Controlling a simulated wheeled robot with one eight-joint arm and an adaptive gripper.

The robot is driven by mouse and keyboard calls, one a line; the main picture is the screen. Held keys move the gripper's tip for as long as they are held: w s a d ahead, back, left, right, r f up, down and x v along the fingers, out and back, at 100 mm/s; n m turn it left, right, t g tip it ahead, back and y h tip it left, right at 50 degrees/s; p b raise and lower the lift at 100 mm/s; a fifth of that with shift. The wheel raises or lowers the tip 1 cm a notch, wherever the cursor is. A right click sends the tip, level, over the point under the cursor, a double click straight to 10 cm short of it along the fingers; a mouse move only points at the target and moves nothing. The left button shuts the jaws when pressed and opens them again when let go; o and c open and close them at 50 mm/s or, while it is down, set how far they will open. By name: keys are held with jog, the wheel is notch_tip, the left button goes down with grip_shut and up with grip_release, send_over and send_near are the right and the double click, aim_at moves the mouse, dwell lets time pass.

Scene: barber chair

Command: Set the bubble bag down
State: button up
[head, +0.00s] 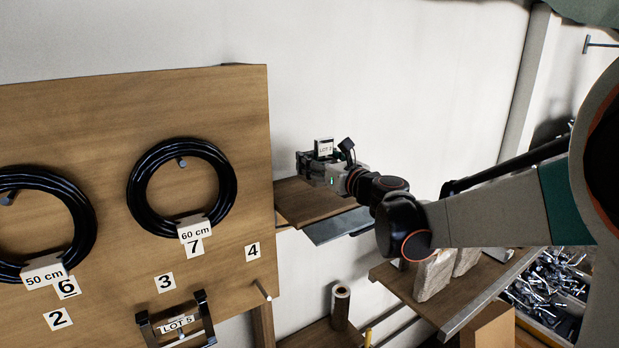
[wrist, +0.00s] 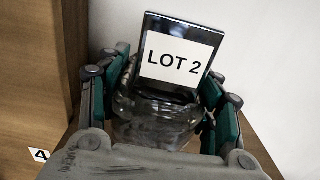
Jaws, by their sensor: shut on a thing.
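The bubble bag (wrist: 155,125) looks like a clear, glossy bundle in the wrist view, with a black-edged plate behind it carrying a white LOT 2 label (wrist: 180,60). My gripper (wrist: 162,92) has its green-padded fingers on both sides of it and is shut on it. In the head view my gripper (head: 312,163) is over a small wooden shelf (head: 312,203) to the right of the board, with the label upright above it. The bag itself is mostly hidden there by the fingers. I cannot tell whether its underside touches the shelf.
A wooden board (head: 110,110) on the left carries black cable coils (head: 143,190), number tags and a LOT 5 frame (head: 178,324). A grey plate (head: 338,226) sits by the shelf. Lower right are a bench (head: 400,282) with pale blocks (head: 434,275) and a bin of metal parts (head: 550,285).

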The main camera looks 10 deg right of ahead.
jog(key=shift+f, duration=2.6)
jog(key=shift+r, duration=0.1)
jog(key=o, duration=0.6)
jog(key=shift+f, duration=0.2)
jog(key=o, duration=0.4)
jog(key=shift+r, duration=0.1)
